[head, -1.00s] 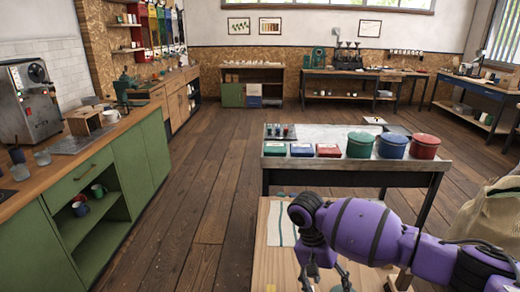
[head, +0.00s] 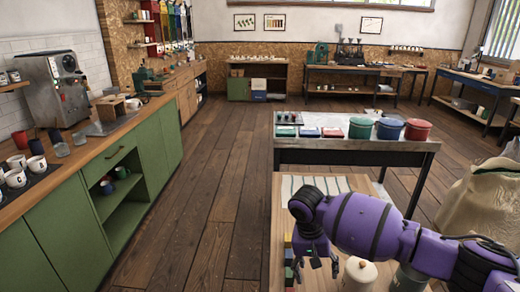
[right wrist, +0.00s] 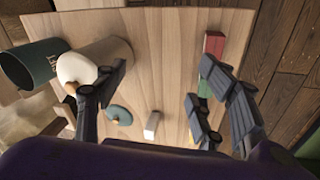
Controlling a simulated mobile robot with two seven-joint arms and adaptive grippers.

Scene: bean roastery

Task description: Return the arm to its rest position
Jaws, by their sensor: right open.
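My right gripper (head: 316,268) hangs from the purple right arm above a light wooden table (head: 350,184). Its fingers are spread apart with nothing between them in the right wrist view (right wrist: 163,85). A cream canister with a white lid (head: 360,277) stands just right of the gripper in the head view. It also shows in the right wrist view (right wrist: 112,58), partly behind one finger. A dark green canister (head: 407,279) stands beside it, partly hidden by my arm. A red block (right wrist: 214,43) lies near the table edge. My left gripper is out of view.
A dark bench (head: 340,152) with red, blue and green canisters stands beyond the table. A green cabinet counter (head: 95,165) with cups and an espresso machine (head: 55,92) runs along the left. A sack (head: 480,200) stands at right. Wooden floor (head: 215,170) is clear between.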

